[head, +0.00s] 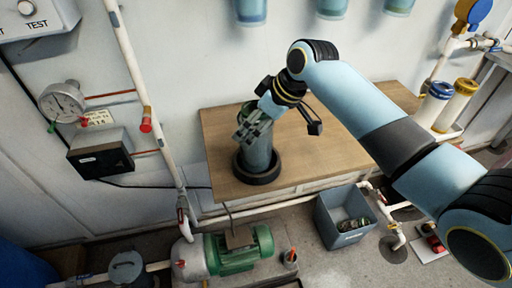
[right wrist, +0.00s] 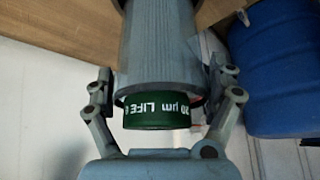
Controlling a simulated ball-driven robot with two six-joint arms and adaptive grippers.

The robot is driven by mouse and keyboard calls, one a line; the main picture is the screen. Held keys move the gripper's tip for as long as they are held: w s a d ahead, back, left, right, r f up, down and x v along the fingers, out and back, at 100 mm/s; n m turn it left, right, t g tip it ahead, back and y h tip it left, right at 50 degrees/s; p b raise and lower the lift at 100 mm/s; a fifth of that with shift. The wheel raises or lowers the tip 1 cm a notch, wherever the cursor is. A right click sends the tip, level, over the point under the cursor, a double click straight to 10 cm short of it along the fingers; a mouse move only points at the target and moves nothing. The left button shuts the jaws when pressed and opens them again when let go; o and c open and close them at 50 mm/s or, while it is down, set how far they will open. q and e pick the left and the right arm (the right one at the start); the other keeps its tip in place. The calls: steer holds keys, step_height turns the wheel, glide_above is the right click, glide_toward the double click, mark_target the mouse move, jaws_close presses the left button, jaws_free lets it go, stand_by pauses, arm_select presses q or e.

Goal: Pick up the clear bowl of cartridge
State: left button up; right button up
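The clear bowl of the cartridge (head: 259,153) is a grey, see-through cylinder standing in a black ring (head: 258,174) on the wooden bench. Something green shows at its top. My right gripper (head: 250,131) is at its upper part, partly covering it. In the right wrist view the bowl (right wrist: 165,50) lies between the two fingers, with a green band (right wrist: 160,112) marked "20 µm LIFE" inside. The fingers flank it closely on both sides. Whether they press on it or leave small gaps is not clear. My left gripper is not in view.
The wooden bench (head: 325,158) is clear to the right of the bowl. A grey bin (head: 336,229) with small things in it stands on the floor in front. A green pump (head: 238,250) and white pipes are nearby. A pressure gauge (head: 61,103) hangs at the left.

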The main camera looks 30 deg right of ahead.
steer(key=c, duration=1)
steer(key=shift+c, duration=0.2)
steer(key=shift+r, duration=0.1)
